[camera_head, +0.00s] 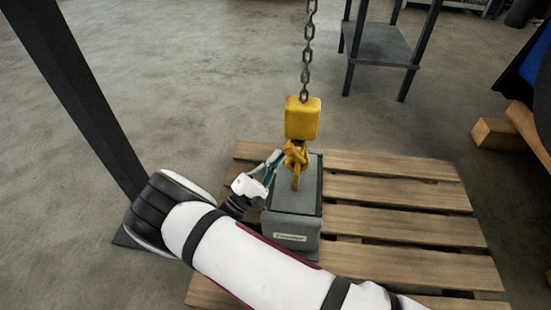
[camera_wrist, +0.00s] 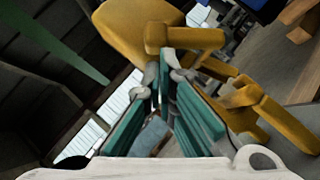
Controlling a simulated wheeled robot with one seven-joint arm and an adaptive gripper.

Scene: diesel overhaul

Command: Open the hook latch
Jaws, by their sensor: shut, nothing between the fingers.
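A yellow hoist block (camera_head: 302,118) hangs on a chain above a grey box on a pallet. Its yellow hook (camera_head: 296,170) hangs below it, at the top of the box. In the wrist view the block (camera_wrist: 130,28) is at the upper left and the hook (camera_wrist: 278,118) at the right. I cannot tell for certain which yellow piece is the hook latch. My gripper (camera_head: 279,156) is just left of the hook. In the wrist view my gripper's fingertips (camera_wrist: 164,68) are together and empty, close below a yellow bar (camera_wrist: 185,38); contact is unclear.
The grey box (camera_head: 291,231) stands on a wooden pallet (camera_head: 400,205). The chain (camera_head: 307,45) runs straight up from the block. A dark post (camera_head: 85,95) stands at the left. A small grey table (camera_head: 378,43) is at the back. The pallet's right side is clear.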

